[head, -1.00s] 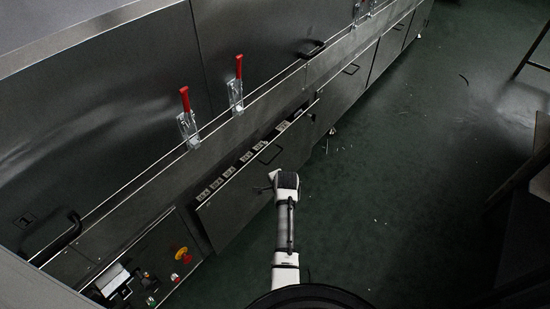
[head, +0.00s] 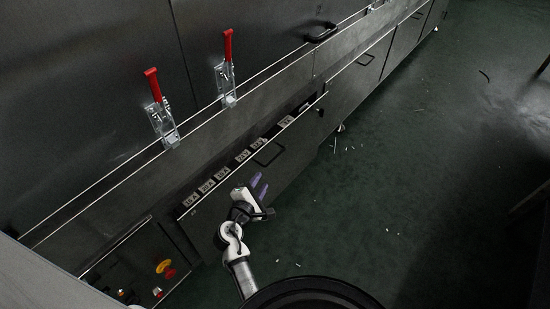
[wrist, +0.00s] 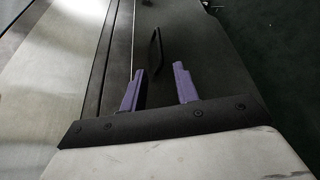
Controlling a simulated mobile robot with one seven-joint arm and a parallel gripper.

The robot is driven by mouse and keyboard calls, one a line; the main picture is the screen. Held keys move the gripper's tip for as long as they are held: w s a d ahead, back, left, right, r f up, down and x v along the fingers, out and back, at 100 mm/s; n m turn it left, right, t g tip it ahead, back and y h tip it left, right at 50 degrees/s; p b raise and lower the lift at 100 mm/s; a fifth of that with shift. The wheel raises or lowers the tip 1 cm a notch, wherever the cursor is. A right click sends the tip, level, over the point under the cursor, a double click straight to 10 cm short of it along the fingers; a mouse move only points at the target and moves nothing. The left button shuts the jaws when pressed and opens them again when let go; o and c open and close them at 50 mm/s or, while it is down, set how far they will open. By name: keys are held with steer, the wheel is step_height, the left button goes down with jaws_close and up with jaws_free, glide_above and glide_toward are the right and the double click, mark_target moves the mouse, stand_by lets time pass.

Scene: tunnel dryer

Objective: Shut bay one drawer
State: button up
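The bay one drawer (head: 287,150) is a dark panel low on the dryer's front, pulled out a little. A gap along its top shows a row of several pale labelled pieces (head: 223,173) inside. Its black handle (head: 268,153) is on the front face. My gripper (head: 259,187), with purple fingers, is in front of the drawer, left of the handle. In the wrist view the two fingers (wrist: 158,82) stand apart with nothing between them, and the handle (wrist: 156,50) shows just beyond them. I cannot tell whether a finger touches the drawer.
Two red-handled toggle clamps (head: 158,105) (head: 226,68) stand on the ledge above. A control panel (head: 140,272) with red and yellow buttons is at lower left. Further closed drawers (head: 352,92) run to the upper right. The green floor (head: 400,200) is mostly clear, with small scraps.

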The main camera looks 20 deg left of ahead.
mark_target(274, 159)
steer(key=x, duration=1.3)
steer(key=shift+w, duration=0.3)
jaws_close()
